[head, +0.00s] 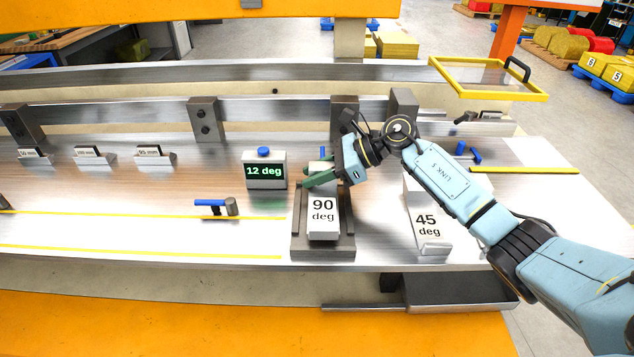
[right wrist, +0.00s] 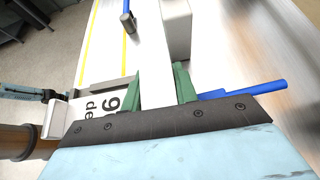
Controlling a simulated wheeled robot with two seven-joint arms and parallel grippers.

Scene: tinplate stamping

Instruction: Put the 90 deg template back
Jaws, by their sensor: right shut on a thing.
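The 90 deg template (head: 322,222) is a white piece with a label face and a taller upright part behind it. It is at the grey holder (head: 346,254) on the bench; I cannot tell whether it touches the holder's floor. My right gripper (head: 319,179) has its green fingers shut on the template's upright part. In the right wrist view, the white upright (right wrist: 153,62) stands between the fingers (right wrist: 162,86), and part of the label shows below left.
The white 45 deg template (head: 427,224) stands to the right. A display reading 12 deg (head: 265,171) is to the left, with a blue-handled tool (head: 214,206) in front. Several small labelled blocks (head: 92,156) stand farther left. A grey tray (head: 450,291) hangs below the front edge.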

